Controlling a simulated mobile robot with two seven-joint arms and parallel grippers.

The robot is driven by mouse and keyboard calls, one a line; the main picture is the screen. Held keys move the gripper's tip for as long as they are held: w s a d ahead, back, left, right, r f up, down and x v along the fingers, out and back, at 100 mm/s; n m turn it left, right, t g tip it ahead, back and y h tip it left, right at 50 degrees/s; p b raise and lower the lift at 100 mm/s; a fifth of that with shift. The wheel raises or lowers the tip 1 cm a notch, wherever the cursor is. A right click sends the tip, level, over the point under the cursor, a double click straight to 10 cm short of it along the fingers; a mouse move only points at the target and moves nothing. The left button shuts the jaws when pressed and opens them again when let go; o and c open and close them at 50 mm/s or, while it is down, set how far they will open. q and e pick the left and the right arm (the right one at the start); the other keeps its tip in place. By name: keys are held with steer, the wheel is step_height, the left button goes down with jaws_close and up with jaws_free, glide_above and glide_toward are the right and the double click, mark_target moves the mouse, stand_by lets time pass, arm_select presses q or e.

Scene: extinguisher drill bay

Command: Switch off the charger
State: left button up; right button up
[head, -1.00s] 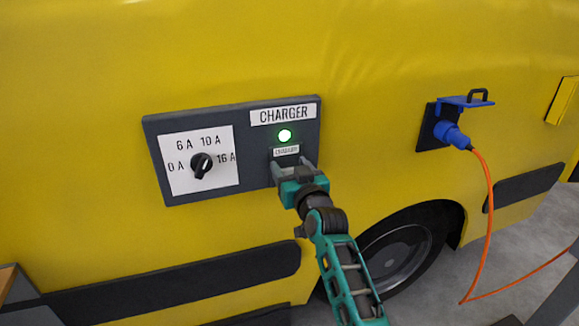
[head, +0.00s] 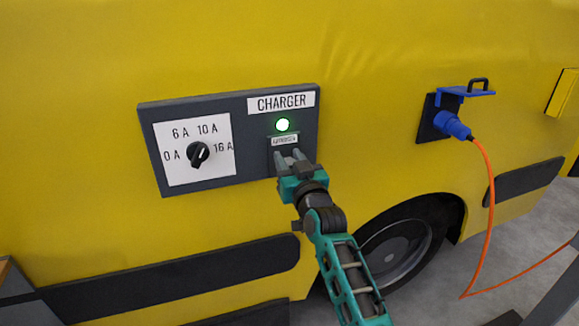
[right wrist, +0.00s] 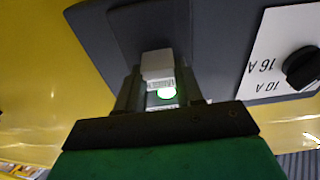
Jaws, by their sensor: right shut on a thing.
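The dark grey charger panel (head: 240,172) is on the side of a yellow vehicle, with a "CHARGER" sign (head: 281,102). Below the sign a round lamp (head: 283,124) glows green, above a small label (head: 284,140). My right gripper (head: 289,156) is at the switch under that label and shut on it. In the right wrist view the pale switch block (right wrist: 157,63) sits between the two fingers. The lamp (right wrist: 167,93) is lit there too. The fingers hide most of the switch in the head view. My left gripper is not in view.
Left of the switch is a black rotary knob (head: 198,154) on a white scale plate (head: 177,172) marked 0 A to 16 A. To the right, a blue plug (head: 452,127) with an orange cable (head: 489,220) sits in a socket. A wheel (head: 398,250) is below.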

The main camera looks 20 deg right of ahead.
steer(key=f+t+b, duration=0.1)
steer(key=t+b, duration=0.1)
steer(key=b, duration=0.1)
steer(key=shift+s, duration=0.1)
steer(key=shift+b, duration=0.45)
steer(key=shift+r+t, duration=0.2)
steer(key=shift+t, duration=0.1)
steer(key=o, duration=1)
steer(key=shift+o, duration=0.2)
steer(key=shift+s+f, duration=0.1)
steer(key=v, duration=1.2)
steer(key=shift+s, duration=0.4)
steer(key=shift+d+f, duration=0.1)
